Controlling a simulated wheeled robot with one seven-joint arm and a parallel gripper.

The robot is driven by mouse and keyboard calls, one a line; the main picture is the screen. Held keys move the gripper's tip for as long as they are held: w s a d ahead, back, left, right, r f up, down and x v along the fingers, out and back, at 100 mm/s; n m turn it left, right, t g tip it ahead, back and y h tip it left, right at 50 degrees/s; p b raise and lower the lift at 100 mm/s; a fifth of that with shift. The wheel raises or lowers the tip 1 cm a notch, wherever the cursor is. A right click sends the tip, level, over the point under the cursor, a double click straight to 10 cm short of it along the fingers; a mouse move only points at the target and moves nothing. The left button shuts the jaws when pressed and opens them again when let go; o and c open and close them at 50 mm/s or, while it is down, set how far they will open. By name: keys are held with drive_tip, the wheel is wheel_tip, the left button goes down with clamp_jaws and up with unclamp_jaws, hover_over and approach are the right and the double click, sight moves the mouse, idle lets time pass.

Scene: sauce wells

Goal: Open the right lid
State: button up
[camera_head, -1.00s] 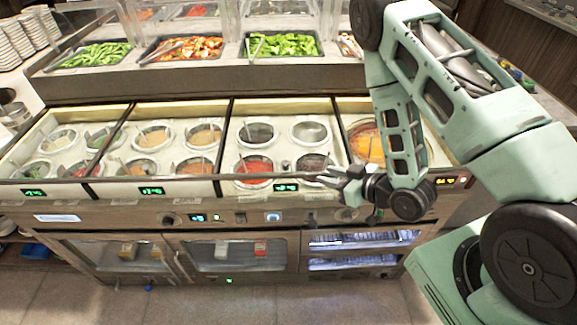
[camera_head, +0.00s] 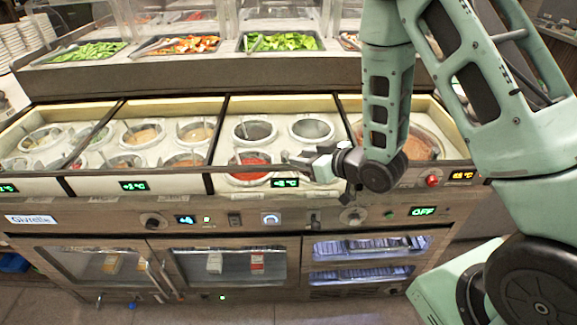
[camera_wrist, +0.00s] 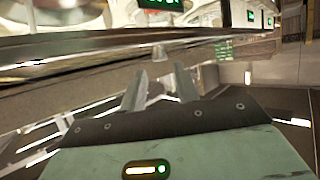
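The sauce counter has several framed bays with dark dividers. The right bay (camera_head: 432,118) holds one large round pot of orange-brown sauce (camera_head: 415,145), partly hidden by my arm. I cannot clearly make out its lid as a separate clear pane. My gripper (camera_head: 296,161) is by the front rail (camera_head: 245,178) of the neighbouring bay, left of the right bay, pointing left. It overlaps that bay's lower right well in the picture. In the wrist view my gripper (camera_wrist: 160,88) has its two fingers apart with nothing held between them. The counter's long metal edge (camera_wrist: 100,43) runs close beyond the fingers.
Several smaller sauce wells, one with red sauce (camera_head: 252,170), fill the other bays. Vegetable trays (camera_head: 282,42) stand on a raised shelf behind. Knobs, a red button (camera_head: 432,181) and temperature displays (camera_head: 285,183) line the front. Glass-door cabinets (camera_head: 225,262) are below.

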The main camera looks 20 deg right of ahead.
sight(288, 155)
drive_tip(key=p+x, duration=0.2)
drive_tip(key=x, duration=0.2)
drive_tip(key=shift+w+a, duration=0.1)
drive_tip(key=shift+w, duration=0.05)
drive_tip(key=shift+x, duration=0.8)
drive_tip(key=shift+f, duration=0.1)
drive_tip(key=shift+c, duration=0.3)
